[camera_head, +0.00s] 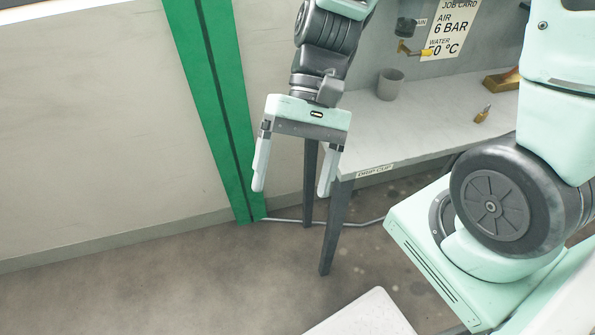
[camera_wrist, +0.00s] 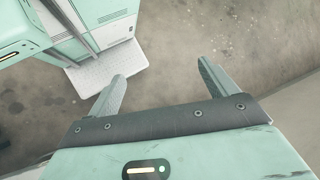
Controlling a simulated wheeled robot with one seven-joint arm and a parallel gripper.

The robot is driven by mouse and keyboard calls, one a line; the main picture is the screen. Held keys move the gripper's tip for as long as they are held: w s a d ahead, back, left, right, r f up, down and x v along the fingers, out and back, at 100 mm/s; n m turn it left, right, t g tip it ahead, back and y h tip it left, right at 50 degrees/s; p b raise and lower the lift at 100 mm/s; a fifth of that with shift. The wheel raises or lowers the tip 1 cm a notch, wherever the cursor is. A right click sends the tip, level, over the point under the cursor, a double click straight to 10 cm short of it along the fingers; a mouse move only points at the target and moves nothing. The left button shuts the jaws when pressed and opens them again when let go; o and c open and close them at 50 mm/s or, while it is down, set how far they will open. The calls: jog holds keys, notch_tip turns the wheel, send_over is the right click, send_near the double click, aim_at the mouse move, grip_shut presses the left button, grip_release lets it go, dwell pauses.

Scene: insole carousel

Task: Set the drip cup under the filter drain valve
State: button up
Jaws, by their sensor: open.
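A grey cup (camera_head: 390,84), likely the drip cup, stands upright on the bench near its back wall. A small brass-coloured valve (camera_head: 406,48) is on the wall above it and slightly right in the picture, below a dark round fitting (camera_head: 405,27) with a partly hidden label. I cannot tell whether the cup is directly under the valve. My gripper (camera_head: 291,188) is open and empty, hanging fingers down in front of the bench's left end, apart from the cup. In the wrist view its fingers (camera_wrist: 160,72) spread over bare floor; no cup or valve shows there.
The bench (camera_head: 440,125) has a "DRIP CUP" label (camera_head: 375,171) on its front edge. A brass-tipped item (camera_head: 483,114) and a wooden block (camera_head: 502,80) lie to the right. A green post (camera_head: 213,100) stands left of my gripper. A job card (camera_head: 452,28) hangs on the wall.

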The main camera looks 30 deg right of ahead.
jog(key=s+r+n+t+h, duration=0.1)
jog(key=n+t+h, duration=0.1)
jog(key=n, duration=0.1)
jog(key=s+r+n+t+h, duration=0.1)
jog(key=n, duration=0.2)
jog(key=a+r+n+t+h, duration=0.1)
jog(key=n+t+h, duration=0.1)
jog(key=n, duration=0.1)
jog(key=shift+s+a+r+n+t+h, duration=0.1)
jog(key=shift+s+r+n+t+h, duration=0.05)
jog(key=shift+s+n+t+h, duration=0.2)
